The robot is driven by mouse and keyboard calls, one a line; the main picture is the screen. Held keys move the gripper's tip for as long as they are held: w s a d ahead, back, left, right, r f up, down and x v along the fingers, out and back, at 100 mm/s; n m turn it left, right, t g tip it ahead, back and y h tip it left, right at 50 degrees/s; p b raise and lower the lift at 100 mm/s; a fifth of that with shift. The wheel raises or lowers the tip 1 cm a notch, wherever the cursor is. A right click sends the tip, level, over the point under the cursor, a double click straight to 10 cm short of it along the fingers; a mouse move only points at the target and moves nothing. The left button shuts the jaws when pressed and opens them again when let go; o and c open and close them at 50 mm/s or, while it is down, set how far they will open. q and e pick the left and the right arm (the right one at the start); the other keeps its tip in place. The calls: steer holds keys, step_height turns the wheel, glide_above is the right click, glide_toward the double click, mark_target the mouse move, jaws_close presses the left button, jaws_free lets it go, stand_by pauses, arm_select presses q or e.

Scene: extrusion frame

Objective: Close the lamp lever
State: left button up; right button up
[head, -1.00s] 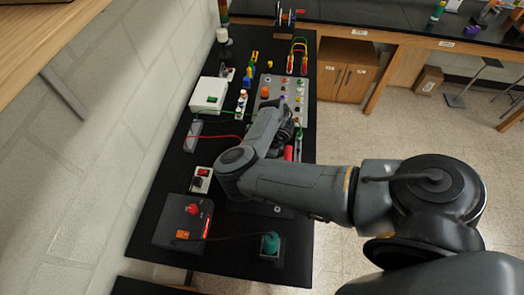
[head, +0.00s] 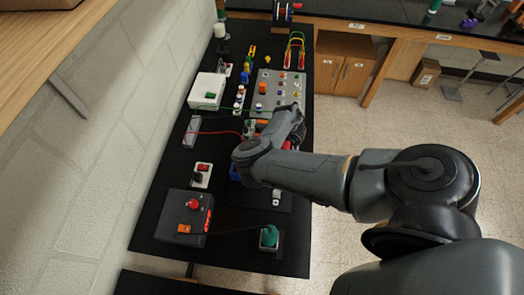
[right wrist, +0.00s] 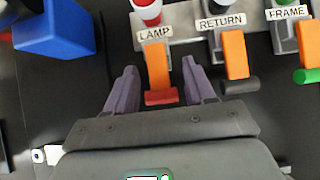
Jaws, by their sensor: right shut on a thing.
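In the right wrist view, the lamp lever (right wrist: 157,65) is an orange bar with a red end, below the label LAMP (right wrist: 154,35). The two purple-grey fingers of my right gripper (right wrist: 160,75) stand on either side of this lever and are shut on it. The lever's red end (right wrist: 161,97) lies between the fingers, close to the gripper body. In the head view my right arm reaches over the bench and hides its fingertips and the lever. My left gripper is in neither view.
The RETURN lever (right wrist: 235,55), orange with a black end, stands just right of my right finger. The FRAME lever (right wrist: 308,45) is farther right. A blue block (right wrist: 55,28) sits at upper left. A black box with a red knob (head: 183,216) stands at the bench's near end.

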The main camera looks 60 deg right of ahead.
steer(key=o, duration=1)
steer(key=shift+c, duration=0.2)
steer(key=shift+s+d+r, duration=0.1)
steer(key=shift+s+r, duration=0.15)
steer(key=shift+r, duration=0.1)
steer(key=p+v, duration=0.9)
steer(key=v, duration=0.1)
steer(key=shift+p, duration=0.4)
steer(key=shift+d, duration=0.15)
